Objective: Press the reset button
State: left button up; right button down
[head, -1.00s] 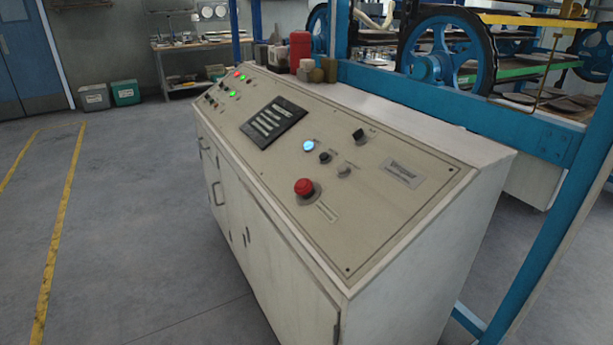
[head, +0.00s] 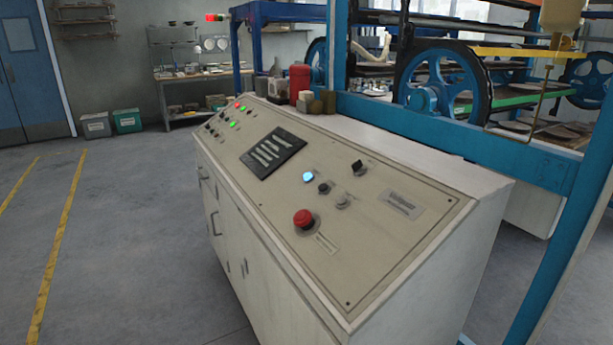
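A beige control console (head: 285,275) with a sloped panel stands in the middle of the head view. On its near half are a lit blue button (head: 308,177), a small black knob or button (head: 323,187), a pale grey one (head: 342,201), a black selector switch (head: 359,167) and a large red mushroom button (head: 303,218). The labels are too small to read, so I cannot tell which is the reset button. A dark slotted panel (head: 273,152) lies farther along, with green and red lights (head: 234,125) at the far end. Neither gripper is in view.
A blue machine frame with a large wheel (head: 438,90) stands right behind the console. A red canister (head: 299,80) and small containers stand at the console's back edge. Grey floor with yellow lines (head: 58,240) is free at left.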

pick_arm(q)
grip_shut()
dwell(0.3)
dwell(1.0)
